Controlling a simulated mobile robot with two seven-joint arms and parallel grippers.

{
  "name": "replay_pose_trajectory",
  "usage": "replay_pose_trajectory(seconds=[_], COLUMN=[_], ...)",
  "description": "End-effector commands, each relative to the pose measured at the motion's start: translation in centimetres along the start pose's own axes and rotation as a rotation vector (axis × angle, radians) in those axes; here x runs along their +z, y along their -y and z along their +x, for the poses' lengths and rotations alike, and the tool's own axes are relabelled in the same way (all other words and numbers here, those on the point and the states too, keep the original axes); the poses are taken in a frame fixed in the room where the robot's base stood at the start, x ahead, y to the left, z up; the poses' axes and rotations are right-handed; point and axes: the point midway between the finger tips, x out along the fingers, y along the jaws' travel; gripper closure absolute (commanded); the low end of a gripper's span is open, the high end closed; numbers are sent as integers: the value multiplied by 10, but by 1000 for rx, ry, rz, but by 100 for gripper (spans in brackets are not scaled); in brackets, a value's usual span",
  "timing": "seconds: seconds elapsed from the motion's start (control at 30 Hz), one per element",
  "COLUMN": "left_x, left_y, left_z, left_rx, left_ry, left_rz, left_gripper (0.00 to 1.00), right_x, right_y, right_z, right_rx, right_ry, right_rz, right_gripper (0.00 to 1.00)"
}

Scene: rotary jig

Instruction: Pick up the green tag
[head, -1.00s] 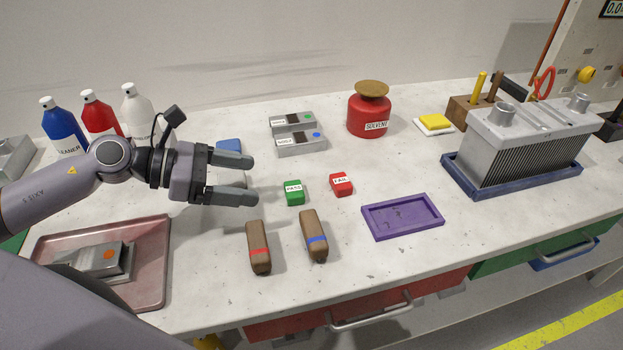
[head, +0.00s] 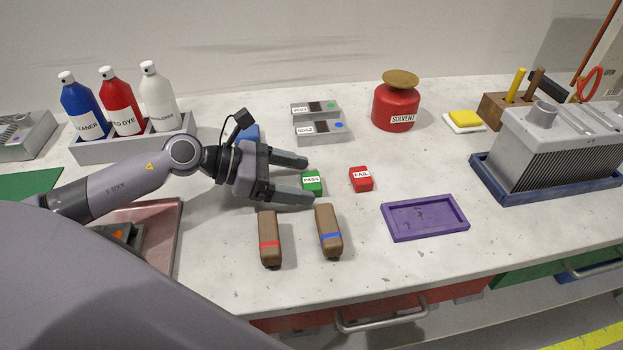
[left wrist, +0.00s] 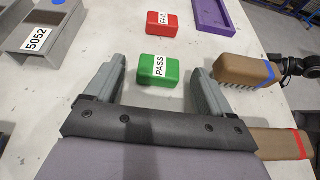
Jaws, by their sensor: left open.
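The green tag (head: 312,183), labelled PASS, lies on the white bench. In the left wrist view the green tag (left wrist: 159,70) lies just ahead of the fingertips, in line with the gap between them. My left gripper (head: 309,181) is open and empty, its two fingers pointing right toward the tag. The left gripper (left wrist: 158,78) also shows open in the wrist view. In the head view the fingertips reach the tag's near side, one on the far side and one on the near side.
A red FAIL tag (head: 361,179) lies right of the green one. Two brown-handled tools (head: 270,238) with red and blue bands lie in front. A purple tray (head: 425,218) stands to the right. Grey blocks (head: 320,132) and a red solvent can (head: 396,107) stand behind.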

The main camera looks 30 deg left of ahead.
Motion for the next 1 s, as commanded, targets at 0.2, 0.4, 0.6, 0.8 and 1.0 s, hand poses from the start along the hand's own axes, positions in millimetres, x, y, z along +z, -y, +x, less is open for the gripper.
replay_pose_trajectory(seconds=[0.2,0.4,0.6,0.8,1.0], left_x=[1,0,0,0,5], left_y=[0,0,0,0,-1], left_z=[15,16,16,16,14], left_rx=[1,1,1,1,1], left_ry=[0,-1,-1,0,1], left_rz=[0,0,0,0,3], left_gripper=[17,17,72,73,73], right_x=[0,4,4,1,-2], right_y=[-2,-2,-2,-1,0], right_z=[-1,0,0,-1,-1], right_rx=[4,4,4,3,2], right_ry=[1,8,9,5,-1], right_rz=[-3,-3,-3,-1,1], right_gripper=[100,100,100,100,100])
